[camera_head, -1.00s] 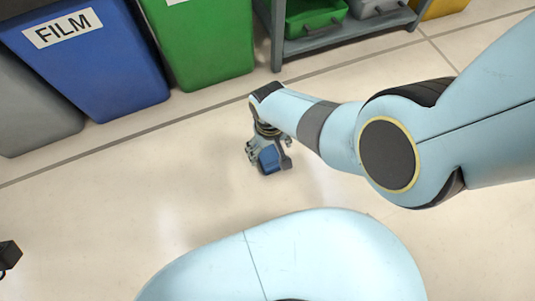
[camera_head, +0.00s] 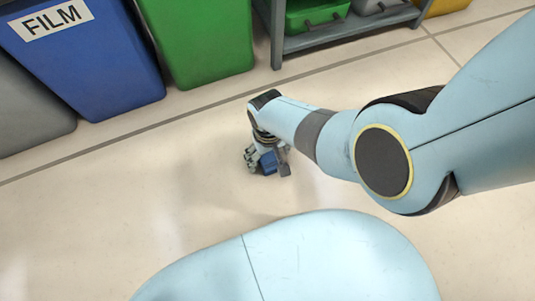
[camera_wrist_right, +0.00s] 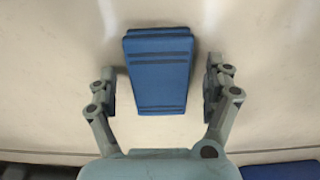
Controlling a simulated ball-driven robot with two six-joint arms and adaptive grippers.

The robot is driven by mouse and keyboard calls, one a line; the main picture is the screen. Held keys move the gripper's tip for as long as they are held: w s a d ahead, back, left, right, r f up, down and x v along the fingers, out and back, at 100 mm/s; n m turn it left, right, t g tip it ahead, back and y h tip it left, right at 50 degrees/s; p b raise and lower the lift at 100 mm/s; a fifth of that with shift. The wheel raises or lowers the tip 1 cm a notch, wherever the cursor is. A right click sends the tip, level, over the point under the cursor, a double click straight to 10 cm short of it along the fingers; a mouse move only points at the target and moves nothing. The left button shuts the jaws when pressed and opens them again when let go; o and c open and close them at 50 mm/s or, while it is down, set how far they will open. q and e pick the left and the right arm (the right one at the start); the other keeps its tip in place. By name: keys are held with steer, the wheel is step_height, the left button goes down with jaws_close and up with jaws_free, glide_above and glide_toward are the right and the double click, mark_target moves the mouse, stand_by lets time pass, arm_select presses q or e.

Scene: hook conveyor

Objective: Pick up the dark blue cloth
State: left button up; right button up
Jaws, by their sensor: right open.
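The dark blue cloth (camera_wrist_right: 158,72) lies folded flat on the pale floor, with darker stripes across it. In the right wrist view it sits between the two fingers of my right gripper (camera_wrist_right: 160,88), with a gap on each side. The right gripper is open and holds nothing. In the head view the right gripper (camera_head: 267,164) points down over the cloth (camera_head: 268,162), which is partly hidden by the fingers. My left gripper does not show.
A blue bin labelled FILM (camera_head: 85,65), a green bin (camera_head: 203,45) and a grey bin (camera_head: 30,112) stand along the back left. A grey rack (camera_head: 345,33) with a green tray (camera_head: 312,12) is at the back. The floor at left is clear.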

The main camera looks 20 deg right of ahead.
steer(key=shift+c, duration=0.2)
steer(key=c, duration=1.2)
